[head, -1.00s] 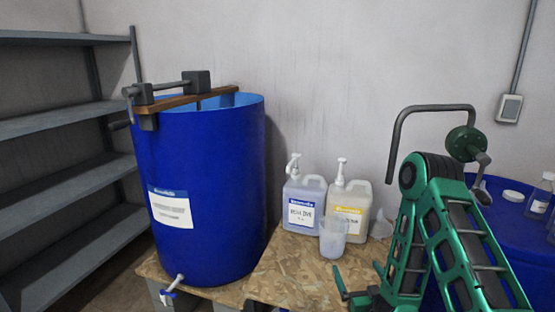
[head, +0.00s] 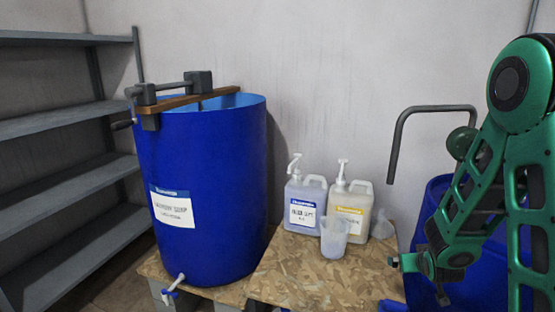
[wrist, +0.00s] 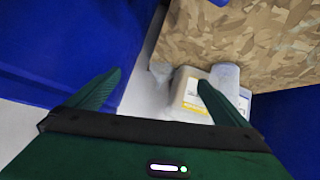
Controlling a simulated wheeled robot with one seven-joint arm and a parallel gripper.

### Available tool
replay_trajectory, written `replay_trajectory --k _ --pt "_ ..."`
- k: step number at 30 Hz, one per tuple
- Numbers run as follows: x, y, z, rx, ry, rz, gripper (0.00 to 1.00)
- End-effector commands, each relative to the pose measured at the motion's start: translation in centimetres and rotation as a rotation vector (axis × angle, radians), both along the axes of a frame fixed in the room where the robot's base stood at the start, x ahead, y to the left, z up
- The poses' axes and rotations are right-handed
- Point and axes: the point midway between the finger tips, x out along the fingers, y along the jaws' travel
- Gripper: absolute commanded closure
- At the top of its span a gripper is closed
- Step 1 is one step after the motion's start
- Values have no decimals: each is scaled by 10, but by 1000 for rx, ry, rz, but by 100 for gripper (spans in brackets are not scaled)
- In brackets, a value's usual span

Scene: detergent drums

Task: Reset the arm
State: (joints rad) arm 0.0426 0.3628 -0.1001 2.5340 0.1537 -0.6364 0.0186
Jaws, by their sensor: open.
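My green arm is folded at the right of the head view. My gripper (head: 416,282) hangs in front of the right-hand blue drum (head: 438,196), beside the right edge of the chipboard top (head: 290,272). Its fingers are spread with nothing between them. In the wrist view my gripper (wrist: 160,80) shows both green fingers apart. Beyond the right finger are the jug with the yellow label (wrist: 190,92) and the clear measuring cup (wrist: 224,76). My arm hides much of the right-hand drum.
A large blue drum (head: 205,190) with a wooden bar and crank stands on the left. A jug with a blue label (head: 303,204), a yellow-labelled jug (head: 350,204) and the cup (head: 334,238) stand on the board. Grey shelves (head: 70,125) are at the far left.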

Motion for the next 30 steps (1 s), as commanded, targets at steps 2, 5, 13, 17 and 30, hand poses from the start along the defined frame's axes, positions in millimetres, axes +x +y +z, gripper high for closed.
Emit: replay_trajectory --k 2,5,13,17,30 --pt "-18 -15 16 9 55 -48 0" --pt "-46 -29 30 28 136 -106 0" --pt "-138 -47 68 126 346 -253 0" --pt "-188 -45 85 193 445 -313 0" --pt "-339 0 134 442 727 -416 0"
